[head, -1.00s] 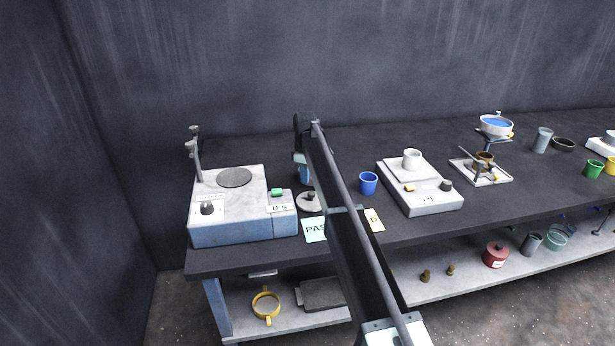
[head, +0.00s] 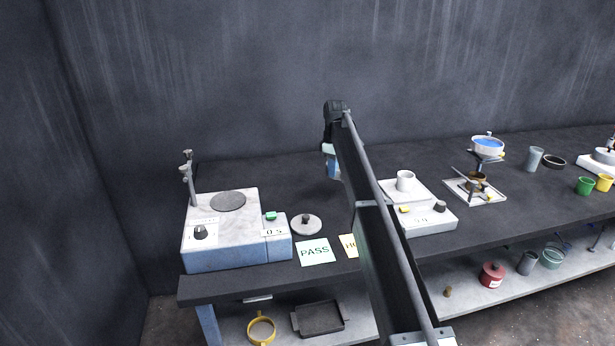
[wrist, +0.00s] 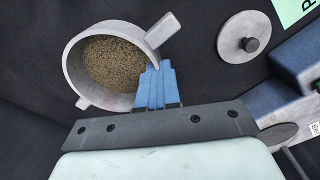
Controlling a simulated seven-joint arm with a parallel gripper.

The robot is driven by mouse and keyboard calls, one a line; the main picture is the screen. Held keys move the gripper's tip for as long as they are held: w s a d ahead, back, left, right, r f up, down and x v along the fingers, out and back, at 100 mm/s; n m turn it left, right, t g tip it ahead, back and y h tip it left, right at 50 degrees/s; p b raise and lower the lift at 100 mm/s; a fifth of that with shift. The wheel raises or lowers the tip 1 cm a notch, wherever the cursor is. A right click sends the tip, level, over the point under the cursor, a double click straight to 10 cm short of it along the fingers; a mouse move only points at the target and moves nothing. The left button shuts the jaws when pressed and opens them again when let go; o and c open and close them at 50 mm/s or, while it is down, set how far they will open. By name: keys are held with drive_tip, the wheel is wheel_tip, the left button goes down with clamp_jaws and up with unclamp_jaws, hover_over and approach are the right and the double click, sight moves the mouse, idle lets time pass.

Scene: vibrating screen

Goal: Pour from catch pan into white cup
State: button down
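The catch pan (wrist: 78,72), a round grey pan with lugs on its rim, shows in the wrist view with brown grains (wrist: 115,62) inside. My gripper (wrist: 154,82) has its blue fingers together at the pan's edge near one lug, and appears shut on it. In the head view my gripper (head: 332,162) is mostly hidden by my arm, and the pan cannot be made out there. The white cup (head: 404,181) stands upright on the white scale (head: 432,219), to the right of my gripper and apart from it.
The shaker base (head: 227,256) stands at the left, with a grey lid (head: 306,225) and PASS card (head: 314,252) beside it. A stand with a blue-filled bowl (head: 488,146) is right of the scale. The dark bench (head: 270,172) is clear behind the lid.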

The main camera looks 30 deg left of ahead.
drive_tip(key=w+d+r+m, duration=0.1)
drive_tip(key=w+d+m, duration=0.1)
drive_tip(key=w+d, duration=0.3)
drive_tip(key=w+d+r+m+y, duration=0.1)
drive_tip(key=w+d+r+m, duration=0.1)
drive_tip(key=w+d, duration=0.4)
drive_tip(key=shift+w+r+m, duration=0.25)
drive_tip(key=shift+w+m, duration=0.05)
drive_tip(key=shift+w, duration=0.85)
